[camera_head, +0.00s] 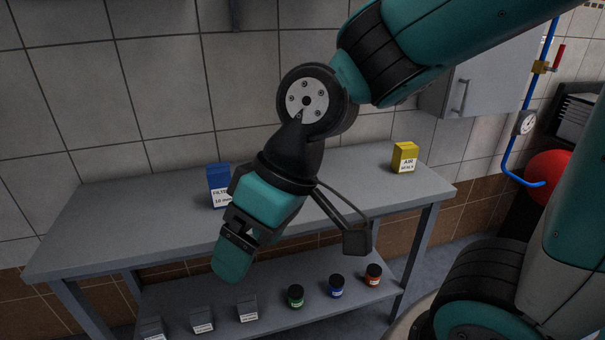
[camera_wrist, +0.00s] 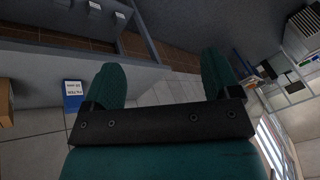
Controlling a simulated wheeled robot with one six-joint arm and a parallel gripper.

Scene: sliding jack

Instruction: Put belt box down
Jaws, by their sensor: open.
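No box in view carries a label that I can read as belt. My gripper (camera_head: 240,258) is in front of the bench's front edge, pointing down. In the wrist view my gripper (camera_wrist: 162,68) has its fingers wide apart, with nothing held between them. A blue box (camera_head: 218,187) labelled FILTER stands on the bench top behind my gripper, partly covered by it; it also shows in the wrist view (camera_wrist: 73,95). A yellow box (camera_head: 404,157) labelled AIR SEALS stands at the bench's right end. A brownish box (camera_wrist: 6,102) is cut off at the wrist view's left edge; I cannot tell which it is.
The grey bench top (camera_head: 120,220) is bare at left and between the blue and yellow boxes. On the lower shelf (camera_head: 320,312) stand several small grey boxes (camera_head: 248,308) and a green (camera_head: 296,297), a blue (camera_head: 336,286) and a red jar (camera_head: 373,275). A tiled wall is behind.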

